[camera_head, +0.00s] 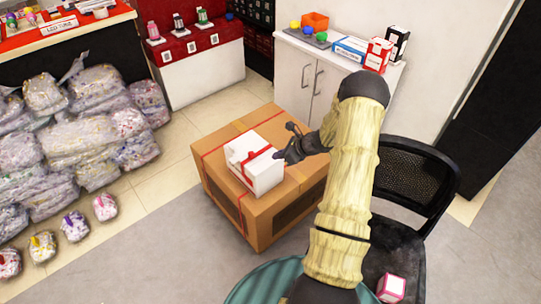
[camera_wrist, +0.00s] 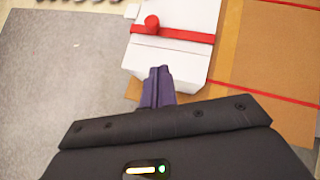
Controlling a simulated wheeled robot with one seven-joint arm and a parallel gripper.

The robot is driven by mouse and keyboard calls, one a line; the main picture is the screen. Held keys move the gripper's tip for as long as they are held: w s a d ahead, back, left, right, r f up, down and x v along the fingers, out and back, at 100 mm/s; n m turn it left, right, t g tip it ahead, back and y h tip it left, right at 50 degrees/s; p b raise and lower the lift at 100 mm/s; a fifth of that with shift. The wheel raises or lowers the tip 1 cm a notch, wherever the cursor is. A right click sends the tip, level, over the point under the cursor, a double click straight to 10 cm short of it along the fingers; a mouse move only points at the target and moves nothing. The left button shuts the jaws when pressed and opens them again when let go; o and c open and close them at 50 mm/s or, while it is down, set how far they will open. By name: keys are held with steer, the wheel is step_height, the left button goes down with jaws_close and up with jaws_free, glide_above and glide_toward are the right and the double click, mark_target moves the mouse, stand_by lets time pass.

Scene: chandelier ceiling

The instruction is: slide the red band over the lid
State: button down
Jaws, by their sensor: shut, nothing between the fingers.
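A white box (camera_head: 263,177) sits on top of a large cardboard carton (camera_head: 222,190). A red band (camera_head: 258,154) runs across the white box's top; its relation to the lid's edge is unclear at this size. In the wrist view the red band (camera_wrist: 190,36) crosses the white box (camera_wrist: 172,63), and a round red knob (camera_wrist: 152,25) stands on the band. My gripper (camera_head: 281,157) is at the box's right side in the head view. In the wrist view my gripper's fingers (camera_wrist: 159,72) are together and empty, at the box's near edge, apart from the band.
Red straps cross the carton. A black chair (camera_head: 405,190) stands right of it, with a small pink-and-white box (camera_head: 392,288) on its seat. A white cabinet (camera_head: 311,75) stands behind. Wrapped bags (camera_head: 75,140) pile at left.

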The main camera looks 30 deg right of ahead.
steer(key=v, duration=0.5)
steer(key=shift+d+r+p, duration=0.15)
steer(key=shift+r+p, duration=0.1)
steer(key=shift+p, duration=0.05)
steer(key=shift+w, duration=0.15)
steer(key=s+a+r+n+g+h, duration=0.2)
steer(key=s+a+r+n+h, duration=0.1)
steer(key=s+a+r+n, duration=0.9)
steer(key=s+a+r+n+g+h, duration=0.4)
steer(key=s+a+n, duration=0.55)
steer(key=n, duration=0.65)
step_height(320, 180, up, 22)
steer(key=t+y+p, duration=0.1)
steer(key=p, duration=2)
steer(key=shift+w+a+r, duration=0.15)
steer(key=shift+w+a, duration=0.2)
steer(key=shift+w, duration=0.15)
